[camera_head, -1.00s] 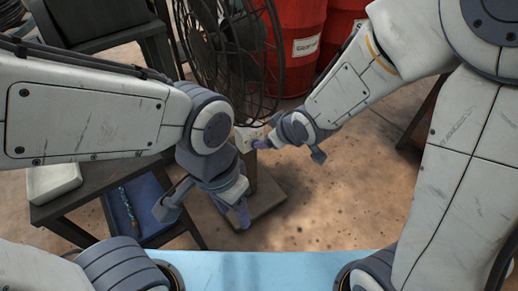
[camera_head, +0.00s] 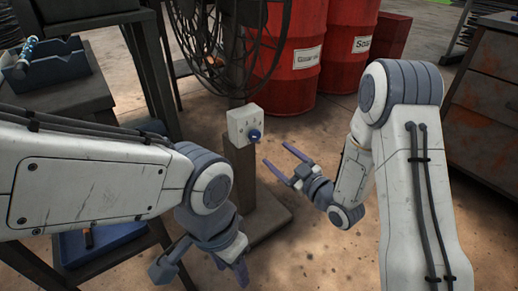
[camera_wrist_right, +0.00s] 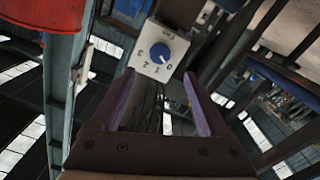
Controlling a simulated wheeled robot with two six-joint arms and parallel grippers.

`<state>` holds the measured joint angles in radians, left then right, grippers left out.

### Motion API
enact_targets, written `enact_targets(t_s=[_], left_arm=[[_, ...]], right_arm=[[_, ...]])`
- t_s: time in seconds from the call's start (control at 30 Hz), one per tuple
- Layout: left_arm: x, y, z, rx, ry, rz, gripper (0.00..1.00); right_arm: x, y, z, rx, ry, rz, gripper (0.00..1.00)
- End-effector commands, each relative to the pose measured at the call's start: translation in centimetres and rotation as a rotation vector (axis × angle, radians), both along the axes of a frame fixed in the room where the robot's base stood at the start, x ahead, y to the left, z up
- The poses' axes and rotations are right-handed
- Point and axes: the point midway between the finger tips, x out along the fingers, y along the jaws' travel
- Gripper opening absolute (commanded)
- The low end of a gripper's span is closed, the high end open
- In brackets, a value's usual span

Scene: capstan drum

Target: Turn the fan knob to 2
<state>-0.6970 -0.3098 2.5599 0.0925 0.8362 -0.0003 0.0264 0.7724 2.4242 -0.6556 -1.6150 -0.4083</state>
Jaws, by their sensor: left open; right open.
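The fan knob (camera_head: 255,135) is a small blue dial on a pale control box (camera_head: 238,122), on a post below the fan (camera_head: 215,45). The right wrist view shows the knob (camera_wrist_right: 158,53) and the box face upside down, with marks 0, 1, 2 and 3. The knob's small white mark appears to point toward 0. My right gripper (camera_head: 283,162) is open and empty, to the right of the knob and apart from it. In the right wrist view its fingers (camera_wrist_right: 158,80) frame the box from below. My left gripper (camera_head: 202,262) is open and empty, low and left of the post.
Red drums (camera_head: 293,45) stand behind the fan. A dark table (camera_head: 70,98) with a blue tray (camera_head: 45,65) is at the left. A rusty cabinet (camera_head: 485,95) is at the right. The floor in front of the post is clear.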

Motion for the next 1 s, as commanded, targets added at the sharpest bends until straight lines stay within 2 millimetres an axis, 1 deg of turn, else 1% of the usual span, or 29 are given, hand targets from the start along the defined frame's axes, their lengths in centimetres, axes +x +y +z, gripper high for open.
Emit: enact_targets(t_s=[0.17,0.3,0.5,0.7,0.97,1.0], left_arm=[[0.0,0.0,-0.9,-0.001,-0.001,0.000,0.50],[0.0,0.0,-1.9,-0.001,-0.001,0.000,0.50],[0.0,0.0,-2.9,0.000,0.000,0.000,0.50],[0.0,0.0,-3.2,0.000,0.000,0.000,0.50],[0.0,0.0,-3.2,0.000,0.000,0.000,0.50],[0.0,0.0,-3.2,0.000,0.000,0.000,0.50]], right_arm=[[2.1,1.7,0.0,0.000,-0.006,0.004,0.79],[4.3,3.3,-0.1,0.001,-0.006,0.004,0.79],[6.9,5.1,-0.1,0.001,-0.003,0.001,0.79],[8.0,5.9,0.1,0.001,0.000,0.001,0.79],[8.1,5.9,0.2,0.001,0.001,0.000,0.79],[8.1,5.9,0.1,0.001,0.001,0.000,0.67]])
